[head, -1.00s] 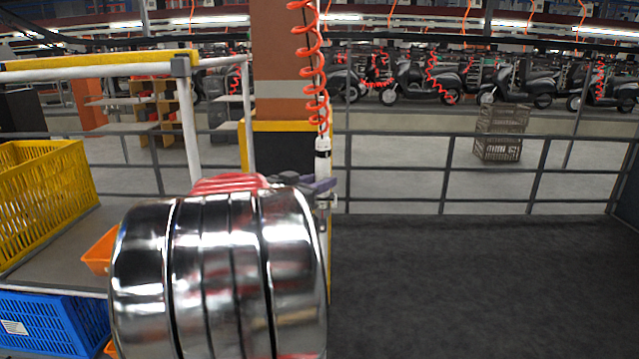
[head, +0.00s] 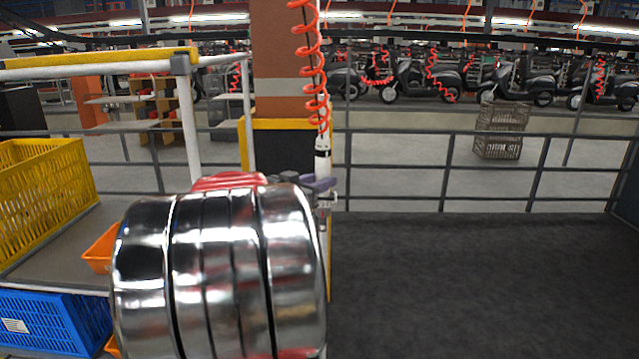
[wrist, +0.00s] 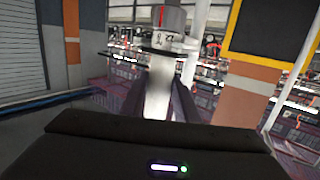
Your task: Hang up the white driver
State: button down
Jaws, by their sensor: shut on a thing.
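The white driver (head: 322,162) hangs upright at the lower end of an orange coiled hose (head: 310,60) in the head view. My gripper (head: 322,188) is shut around the driver's body, just behind my shiny arm link.
A yellow crate (head: 45,200) and an orange bin (head: 100,250) are on a shelf at left, with a blue crate (head: 50,322) below. An orange-brown pillar (head: 280,75) stands behind the driver. Grey railings (head: 445,170) cross behind. The dark floor (head: 480,280) at right is clear.

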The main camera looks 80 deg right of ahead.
dwell(0.4)
jog(key=c, duration=1.3)
grip_release()
jog(key=shift+f, duration=0.2)
jog(key=v, duration=1.4)
jog(key=shift+d, duration=0.1)
